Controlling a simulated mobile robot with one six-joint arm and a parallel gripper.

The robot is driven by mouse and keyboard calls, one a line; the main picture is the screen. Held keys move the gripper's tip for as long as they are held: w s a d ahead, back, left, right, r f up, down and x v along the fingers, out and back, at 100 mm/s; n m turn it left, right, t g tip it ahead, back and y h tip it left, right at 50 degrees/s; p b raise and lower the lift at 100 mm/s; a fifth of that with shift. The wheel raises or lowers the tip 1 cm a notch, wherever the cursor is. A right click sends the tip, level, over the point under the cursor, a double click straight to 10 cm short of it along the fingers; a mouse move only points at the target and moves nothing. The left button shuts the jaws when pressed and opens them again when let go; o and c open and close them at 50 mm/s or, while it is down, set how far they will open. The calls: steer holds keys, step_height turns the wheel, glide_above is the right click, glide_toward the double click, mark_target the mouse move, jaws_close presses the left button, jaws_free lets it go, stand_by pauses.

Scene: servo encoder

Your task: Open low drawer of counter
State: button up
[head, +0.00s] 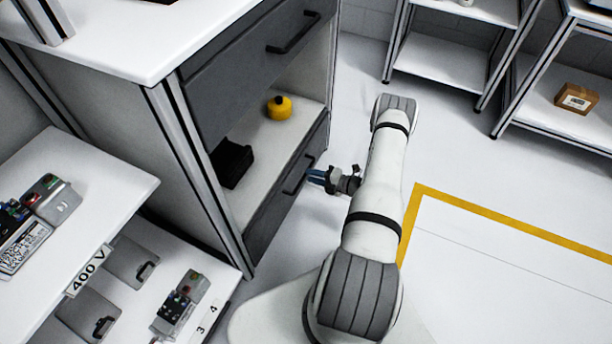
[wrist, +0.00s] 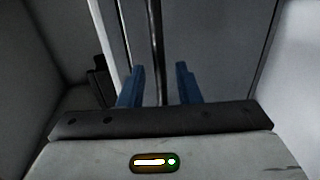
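The counter (head: 180,120) is white with dark grey drawer fronts. Its low drawer (head: 268,214) looks flush with the counter front, below an open shelf. The low drawer's dark bar handle (head: 297,178) is on that front. My gripper (head: 312,176) is at the handle, its blue fingers pointing at the drawer front. In the wrist view the two blue fingers (wrist: 158,85) are apart, with the handle bar (wrist: 156,45) running between them and gaps visible on both sides. Whether a fingertip touches the drawer front cannot be told.
The shelf above the low drawer holds a yellow round object (head: 279,107) and a black box (head: 232,162). The upper drawer (head: 240,75) is shut. A white rack (head: 90,185) with devices stands at left. Floor marked by a yellow line (head: 500,222) is clear at right.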

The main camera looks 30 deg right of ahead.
steer(key=shift+b+x, duration=0.4)
steer(key=shift+x, duration=1.45)
jaws_close()
